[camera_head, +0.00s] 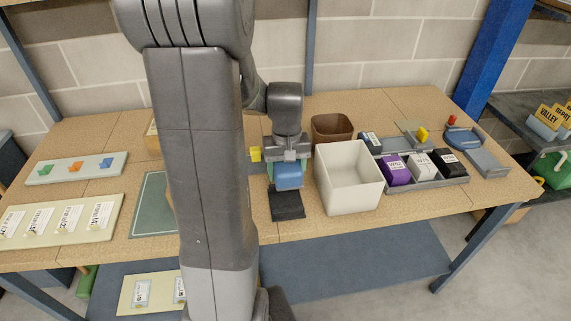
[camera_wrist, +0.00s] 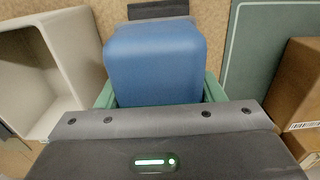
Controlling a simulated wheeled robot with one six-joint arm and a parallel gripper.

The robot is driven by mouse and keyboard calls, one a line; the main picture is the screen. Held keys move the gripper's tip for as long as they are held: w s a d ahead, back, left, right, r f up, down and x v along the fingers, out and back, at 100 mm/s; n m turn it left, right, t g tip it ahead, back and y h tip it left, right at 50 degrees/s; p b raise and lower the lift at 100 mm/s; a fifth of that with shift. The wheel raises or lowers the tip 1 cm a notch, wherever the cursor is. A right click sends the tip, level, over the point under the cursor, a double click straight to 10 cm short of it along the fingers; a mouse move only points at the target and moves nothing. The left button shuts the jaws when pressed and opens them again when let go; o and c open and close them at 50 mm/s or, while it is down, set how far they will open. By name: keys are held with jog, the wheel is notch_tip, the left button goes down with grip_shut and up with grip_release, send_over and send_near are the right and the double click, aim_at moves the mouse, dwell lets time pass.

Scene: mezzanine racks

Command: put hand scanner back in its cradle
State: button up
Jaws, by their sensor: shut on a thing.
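My gripper (camera_head: 288,168) points down over the middle of the table. Its green fingers are shut on a blue block-shaped thing, which I take for the hand scanner (camera_head: 289,178). In the wrist view the blue hand scanner (camera_wrist: 156,60) fills the space between the fingers (camera_wrist: 158,95). A flat black piece (camera_head: 287,206), perhaps the cradle, lies on the table just on the near side of it. Its dark edge also shows at the top of the wrist view (camera_wrist: 158,9). I cannot tell whether the scanner touches the black piece or the table.
A tall white bin (camera_head: 349,181) stands close to the right of my gripper. A brown bin (camera_head: 332,128) is behind it. A grey tray (camera_head: 425,183) with purple, white and black boxes is further right. A green mat (camera_head: 149,205) lies left, partly behind my arm.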

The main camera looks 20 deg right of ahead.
jog(key=shift+a+f+b, duration=0.1)
jog(key=shift+f+b, duration=0.35)
jog(key=shift+f, duration=0.2)
jog(key=shift+f+b, duration=1.75)
jog(key=shift+f, duration=0.5)
jog(key=shift+f, duration=0.35)
jog(key=shift+f+b, duration=0.9)
jog(key=shift+b, duration=0.05)
jog(key=shift+f, duration=0.1)
jog(key=o, duration=1.2)
jog(key=shift+o, duration=0.2)
